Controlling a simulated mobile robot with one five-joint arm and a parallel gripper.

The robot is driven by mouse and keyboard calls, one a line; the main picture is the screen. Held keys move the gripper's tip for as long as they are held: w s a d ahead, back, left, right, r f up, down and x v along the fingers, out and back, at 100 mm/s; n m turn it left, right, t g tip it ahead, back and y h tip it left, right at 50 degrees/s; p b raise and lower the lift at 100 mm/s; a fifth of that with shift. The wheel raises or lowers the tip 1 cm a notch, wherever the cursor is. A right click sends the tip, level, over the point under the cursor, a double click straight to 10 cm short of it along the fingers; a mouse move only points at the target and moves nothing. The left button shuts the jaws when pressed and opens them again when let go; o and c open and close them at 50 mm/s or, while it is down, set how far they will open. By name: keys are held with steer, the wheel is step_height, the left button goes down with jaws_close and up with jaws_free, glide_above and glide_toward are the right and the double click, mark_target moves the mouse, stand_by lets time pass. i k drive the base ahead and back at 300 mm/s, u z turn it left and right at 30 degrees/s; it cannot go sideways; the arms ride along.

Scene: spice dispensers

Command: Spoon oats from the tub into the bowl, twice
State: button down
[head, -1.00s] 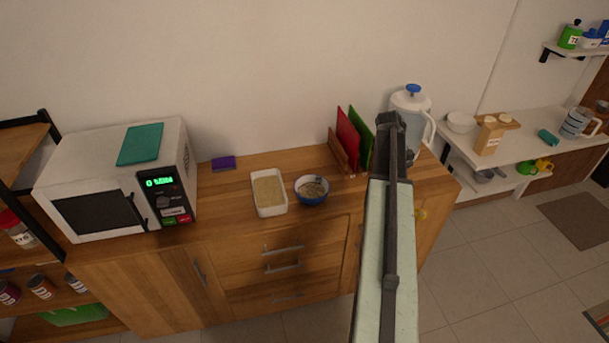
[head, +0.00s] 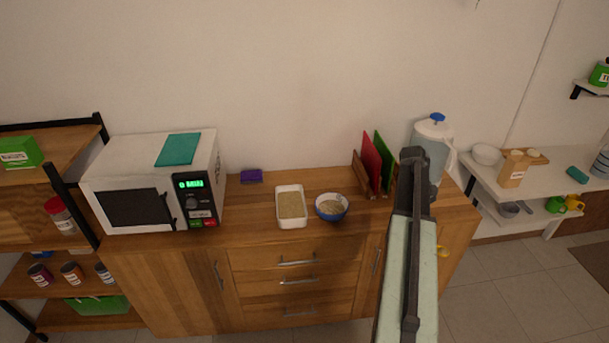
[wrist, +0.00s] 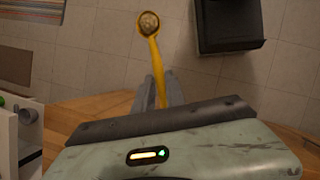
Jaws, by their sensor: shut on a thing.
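The white tub (head: 281,221) of oats stands on the wooden counter. In the wrist view my gripper (wrist: 160,88) is shut on the handle of a yellow spoon (wrist: 154,52). The spoon points away from the jaws, and its head holds a brownish heap that looks like oats.
A microwave (head: 133,209) stands left on the counter (head: 252,210), with a purple sponge (head: 251,176) near it. Red and green boards in a rack (head: 371,189) and a pitcher (head: 431,154) stand right of the bowl. A white shelf (head: 520,197) lies farther right.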

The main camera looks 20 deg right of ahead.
mark_target(292, 212)
steer(key=u, duration=0.1)
steer(key=i, duration=1)
steer(key=u, duration=0.05)
